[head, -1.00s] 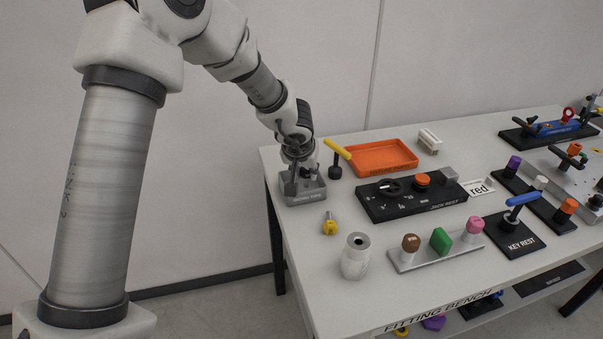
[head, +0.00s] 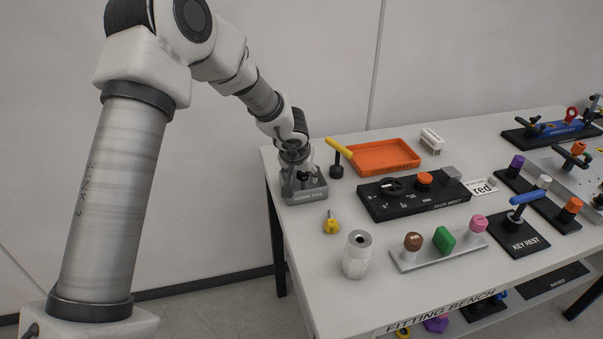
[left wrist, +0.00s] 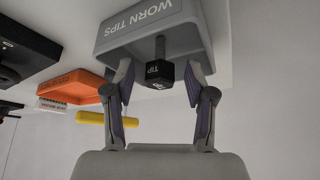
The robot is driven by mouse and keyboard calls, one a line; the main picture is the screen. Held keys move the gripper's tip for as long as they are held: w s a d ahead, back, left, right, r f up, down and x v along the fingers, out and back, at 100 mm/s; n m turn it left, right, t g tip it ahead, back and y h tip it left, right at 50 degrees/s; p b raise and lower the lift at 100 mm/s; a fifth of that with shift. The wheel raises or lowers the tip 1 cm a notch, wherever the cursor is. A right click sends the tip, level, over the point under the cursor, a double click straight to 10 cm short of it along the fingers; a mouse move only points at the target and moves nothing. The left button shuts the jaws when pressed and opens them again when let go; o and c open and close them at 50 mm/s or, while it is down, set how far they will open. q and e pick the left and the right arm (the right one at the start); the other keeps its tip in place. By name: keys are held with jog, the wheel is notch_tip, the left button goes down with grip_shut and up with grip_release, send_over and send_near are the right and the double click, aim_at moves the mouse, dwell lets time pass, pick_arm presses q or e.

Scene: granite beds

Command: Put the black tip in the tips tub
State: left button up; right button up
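The grey tub labelled WORN TIPS (head: 305,194) stands at the left back corner of the bench. It also shows at the top of the left wrist view (left wrist: 150,32). The black tip (left wrist: 159,74), a dark block with a stem and white lettering, is at the tub in the left wrist view, between my fingers. My left gripper (head: 297,172) is over the tub. In the left wrist view its fingers (left wrist: 158,84) are spread, with a gap on each side of the tip. Whether the tip rests on the tub floor is hard to tell. My right gripper is not in view.
A yellow-handled black tool (head: 337,160) stands close right of the tub, before an orange tray (head: 383,157). The black jack rest (head: 412,197) lies to the right. Bare bench surrounds the yellow piece.

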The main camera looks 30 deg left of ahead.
pick_arm(q)
jog(key=shift+r, duration=0.2)
jog(key=p+v, duration=0.4)
jog(key=v, duration=0.8)
